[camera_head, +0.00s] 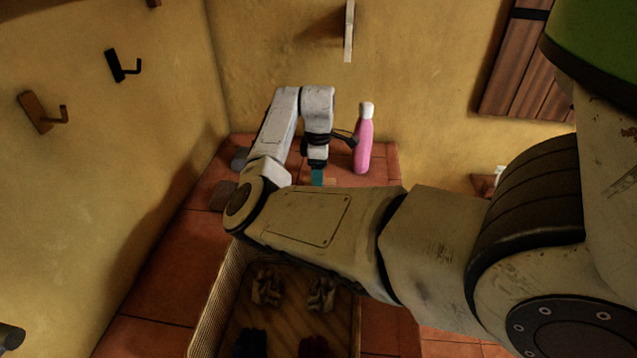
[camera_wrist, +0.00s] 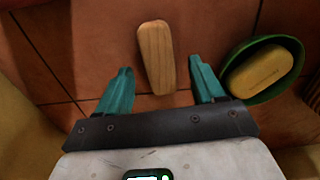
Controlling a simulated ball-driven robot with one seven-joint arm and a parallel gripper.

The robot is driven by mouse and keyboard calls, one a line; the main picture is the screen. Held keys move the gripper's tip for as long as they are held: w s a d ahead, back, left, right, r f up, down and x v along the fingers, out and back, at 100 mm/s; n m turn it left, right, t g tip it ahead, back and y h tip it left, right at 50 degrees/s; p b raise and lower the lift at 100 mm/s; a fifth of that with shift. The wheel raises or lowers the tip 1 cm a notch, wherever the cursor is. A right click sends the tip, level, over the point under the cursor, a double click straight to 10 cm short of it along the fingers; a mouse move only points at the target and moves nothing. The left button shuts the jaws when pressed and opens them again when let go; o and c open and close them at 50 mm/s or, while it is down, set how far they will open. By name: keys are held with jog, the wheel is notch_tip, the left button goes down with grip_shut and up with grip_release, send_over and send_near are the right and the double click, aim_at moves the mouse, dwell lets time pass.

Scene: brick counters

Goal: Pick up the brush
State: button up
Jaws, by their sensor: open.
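The brush (camera_wrist: 156,50) shows in the wrist view as a light wooden, rounded oblong lying on the red tiled counter. Its bristles are not seen. My gripper (camera_wrist: 160,72) is open, with one teal finger on each side of the brush's near end and a visible gap on both sides. The fingers do not touch it. In the head view my gripper (camera_head: 317,176) points down over the back of the counter, and a small tan patch beside the fingertip may be the brush. How high the fingers are above the counter is hard to tell.
A green bowl (camera_wrist: 237,62) with a yellow bar (camera_wrist: 262,71) sits close to the right finger in the wrist view. A pink bottle (camera_head: 364,147) with a white cap stands close right of my gripper. A rimmed tray (camera_head: 207,318) holding shoe-like items lies nearer. Walls enclose the corner.

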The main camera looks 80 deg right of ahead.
jog(key=shift+f, duration=1.05)
jog(key=c, duration=1.1)
jog(key=shift+c, duration=0.2)
